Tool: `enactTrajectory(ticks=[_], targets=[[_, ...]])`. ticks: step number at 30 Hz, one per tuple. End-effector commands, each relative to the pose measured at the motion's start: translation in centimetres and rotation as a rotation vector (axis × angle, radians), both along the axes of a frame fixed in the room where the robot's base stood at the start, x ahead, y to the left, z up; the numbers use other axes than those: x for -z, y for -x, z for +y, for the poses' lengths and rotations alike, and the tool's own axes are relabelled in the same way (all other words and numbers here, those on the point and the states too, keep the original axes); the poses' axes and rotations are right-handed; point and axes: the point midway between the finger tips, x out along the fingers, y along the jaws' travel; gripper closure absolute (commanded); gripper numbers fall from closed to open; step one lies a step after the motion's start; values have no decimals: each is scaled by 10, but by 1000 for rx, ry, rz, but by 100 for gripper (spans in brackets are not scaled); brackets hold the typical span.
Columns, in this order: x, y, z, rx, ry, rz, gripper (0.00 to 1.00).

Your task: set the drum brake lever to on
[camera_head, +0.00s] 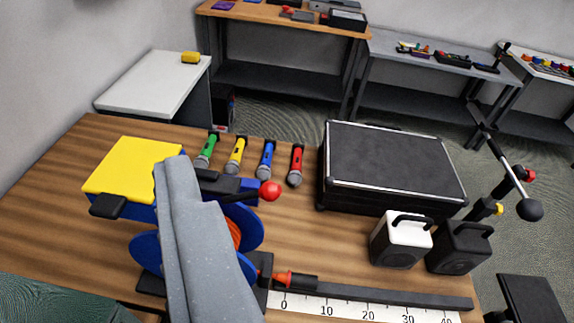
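The cable drum has blue flanges (250,226) and orange cable (233,233) between them, on a black base at the left front of the wooden table. A black lever with a red ball knob (270,190) sticks out to the right above the drum. I cannot tell its setting, as no on or off marking is readable. A large grey part, likely of my own arm, covers the middle of the drum and the lever's left end. A yellow-topped blue block (132,165) with black pads shows behind the grey part. I cannot make out my gripper's fingertips or whether they hold anything.
Several coloured microphones (236,153) lie behind the knob. A black case (390,163), a white speaker (402,238) and a dark speaker (460,247) stand to the right. A ruler (360,307) and a dark rail (395,296) run along the front. Bare wood lies around (310,235).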

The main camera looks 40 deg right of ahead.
Motion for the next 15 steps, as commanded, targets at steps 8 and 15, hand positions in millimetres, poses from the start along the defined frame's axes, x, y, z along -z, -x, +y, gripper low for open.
enactTrajectory(ticks=[8, 15], targets=[[55, -98, -137, 142, 161, -3, 50], [139, -137, -217, 58, 222, -15, 50]])
